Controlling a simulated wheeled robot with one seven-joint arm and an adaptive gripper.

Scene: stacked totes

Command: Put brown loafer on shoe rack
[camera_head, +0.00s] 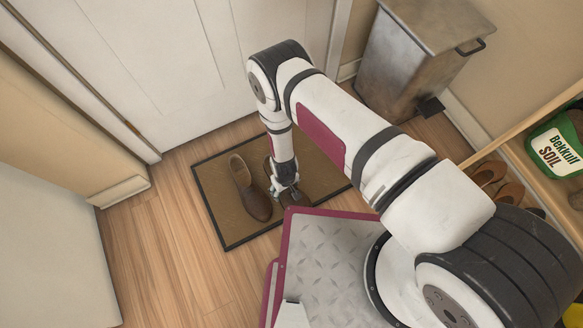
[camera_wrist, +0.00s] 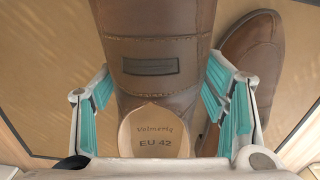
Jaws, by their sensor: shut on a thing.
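A brown loafer (camera_wrist: 155,45) with a dark strap patch and an "EU 42" insole lies between the teal-padded fingers of my gripper (camera_wrist: 165,100) in the wrist view. My gripper is shut on it. In the head view my gripper (camera_head: 286,190) is low over the doormat and hides most of this loafer. I cannot tell whether it is clear of the mat. A matching brown loafer (camera_head: 249,190) lies on the mat just left of my gripper; it shows at the right of the wrist view (camera_wrist: 254,50). The wooden shoe rack (camera_head: 518,128) stands at the right edge of the head view.
The dark-edged brown doormat (camera_head: 225,215) lies before a white door (camera_head: 160,60). A metal pedal bin (camera_head: 405,65) stands at the back right. The rack holds brown shoes (camera_head: 490,173) below and a green soil bag (camera_head: 560,150) above. Wooden floor is bare left of the mat.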

